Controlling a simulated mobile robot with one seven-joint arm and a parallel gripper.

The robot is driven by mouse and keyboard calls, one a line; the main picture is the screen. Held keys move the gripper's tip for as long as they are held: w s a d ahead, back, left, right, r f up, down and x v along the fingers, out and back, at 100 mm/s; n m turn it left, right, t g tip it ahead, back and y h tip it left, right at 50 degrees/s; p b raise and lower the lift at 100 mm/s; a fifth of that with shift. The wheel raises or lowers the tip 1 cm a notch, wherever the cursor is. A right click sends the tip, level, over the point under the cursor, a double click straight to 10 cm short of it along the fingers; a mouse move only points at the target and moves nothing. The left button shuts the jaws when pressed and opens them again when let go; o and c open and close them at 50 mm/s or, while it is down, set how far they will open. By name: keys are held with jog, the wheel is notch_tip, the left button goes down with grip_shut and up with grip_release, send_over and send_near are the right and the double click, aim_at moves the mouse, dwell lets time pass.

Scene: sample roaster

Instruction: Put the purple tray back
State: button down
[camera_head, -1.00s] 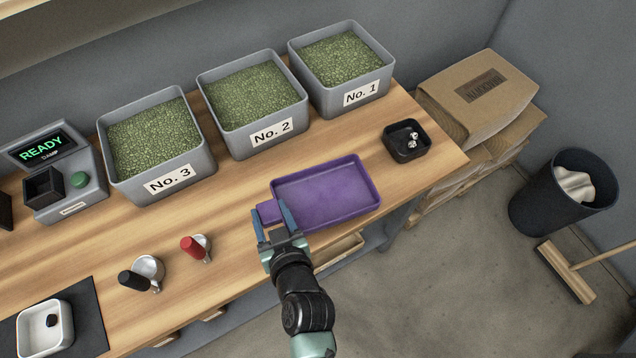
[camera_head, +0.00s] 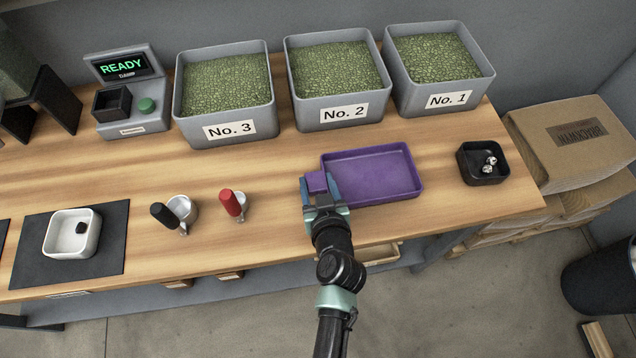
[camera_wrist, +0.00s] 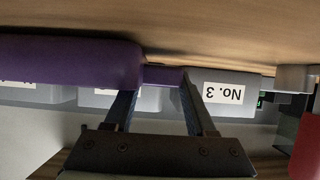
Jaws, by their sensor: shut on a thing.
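The purple tray (camera_head: 372,178) is an empty shallow rectangular tray with a small tab handle (camera_head: 317,182) on its left end. It is at the front right of the wooden bench, left of a small black box. My gripper (camera_head: 320,190) is shut on the tab handle, one finger on each side. In the wrist view the purple tray (camera_wrist: 70,62) fills the left and its handle (camera_wrist: 163,76) lies between the fingers of my gripper (camera_wrist: 160,105). Whether the tray rests on the bench or hangs just above it I cannot tell.
Grey bins of green beans, No. 3 (camera_head: 226,98), No. 2 (camera_head: 338,82) and No. 1 (camera_head: 440,68), stand behind. The black box (camera_head: 482,163) holds small shiny pieces. A red-handled scoop (camera_head: 233,204) and a black-handled scoop (camera_head: 176,213) lie left. Bench is clear between scoops and bins.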

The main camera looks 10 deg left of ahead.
jog(key=shift+f, duration=0.15)
jog(key=shift+c, duration=1.1)
grip_release()
jog(key=b+v, duration=0.1)
jog(key=v, duration=1.1)
jog(key=shift+b, duration=0.3)
jog(key=w+r+t, duration=0.2)
jog(key=w+r, duration=0.2)
jog(key=r, duration=0.5)
jog(key=w+r+t, duration=0.2)
jog(key=w+r, duration=0.2)
jog(key=r, duration=0.6)
jog(key=w+r+t, duration=0.3)
jog(key=w+r, duration=0.1)
jog(key=r, duration=0.5)
jog(key=s+r+m+t+h, duration=0.1)
jog(key=s+r+t, duration=0.1)
jog(key=r, duration=0.8)
jog(key=s+d+r+m+t+h, duration=0.1)
jog(key=s+r+t, duration=0.2)
jog(key=r, duration=0.8)
jog(key=s+r+m+t+h, duration=0.1)
jog(key=s+r, duration=0.4)
jog(key=r, duration=0.6)
jog(key=shift+s+d+m+t+h, duration=0.3)
jog(key=shift+t+h, duration=0.2)
jog(key=shift+t, duration=0.6)
